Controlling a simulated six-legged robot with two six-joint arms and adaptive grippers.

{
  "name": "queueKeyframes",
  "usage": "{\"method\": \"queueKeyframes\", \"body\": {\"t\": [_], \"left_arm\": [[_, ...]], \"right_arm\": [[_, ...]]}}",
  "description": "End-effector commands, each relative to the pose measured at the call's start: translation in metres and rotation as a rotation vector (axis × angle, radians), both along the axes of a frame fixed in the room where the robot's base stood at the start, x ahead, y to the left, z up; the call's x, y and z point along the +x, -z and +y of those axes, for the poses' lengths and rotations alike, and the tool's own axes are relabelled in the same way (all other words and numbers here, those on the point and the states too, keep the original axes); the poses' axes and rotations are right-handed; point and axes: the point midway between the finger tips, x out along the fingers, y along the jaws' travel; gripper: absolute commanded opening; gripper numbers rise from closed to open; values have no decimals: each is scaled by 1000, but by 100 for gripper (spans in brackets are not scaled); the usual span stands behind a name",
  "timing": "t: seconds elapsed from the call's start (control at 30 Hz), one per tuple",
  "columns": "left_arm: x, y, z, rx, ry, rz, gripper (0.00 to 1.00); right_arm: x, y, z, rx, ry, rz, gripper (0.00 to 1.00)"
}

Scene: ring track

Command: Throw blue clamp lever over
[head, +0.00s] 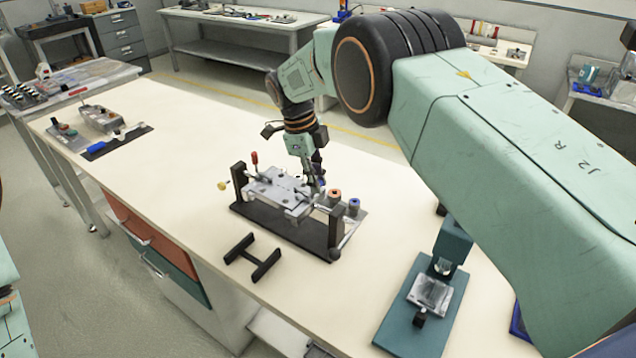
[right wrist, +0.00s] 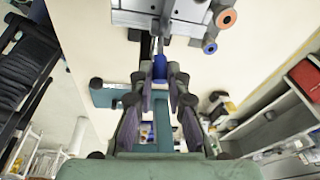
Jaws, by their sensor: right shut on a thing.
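The clamping fixture (head: 290,228) stands on the bench with a grey metal block (head: 275,190) held in its dark frame. Its red lever (head: 254,159) stands upright at the far left end. My right gripper (head: 317,175) reaches down at the fixture's other end. In the right wrist view, the right gripper (right wrist: 160,92) is shut on the blue clamp lever (right wrist: 159,68), whose blue grip shows between the fingertips, below the grey block. In the head view the gripper mostly hides this lever. My left gripper is not in view.
Orange-topped (head: 334,193) and blue-topped (head: 354,205) cylinders stand beside the fixture. A black H-shaped stand (head: 253,258) lies in front. A teal press-like device (head: 425,300) is at the right. A tray of parts (head: 115,140) lies far left, with clear bench between.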

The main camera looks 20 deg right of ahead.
Motion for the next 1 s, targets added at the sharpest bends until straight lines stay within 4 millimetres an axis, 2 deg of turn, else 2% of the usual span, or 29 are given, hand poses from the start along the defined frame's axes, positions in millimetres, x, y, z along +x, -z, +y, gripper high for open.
{"method": "queueKeyframes", "body": {"t": [0.6,0.63,0.87,1.0], "left_arm": [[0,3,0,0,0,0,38],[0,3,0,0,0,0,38],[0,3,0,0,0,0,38],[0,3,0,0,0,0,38]], "right_arm": [[0,1,1,-11,0,20,0],[0,1,1,-11,0,20,18],[0,1,1,-11,-1,17,37],[0,0,1,-10,0,16,38]]}}
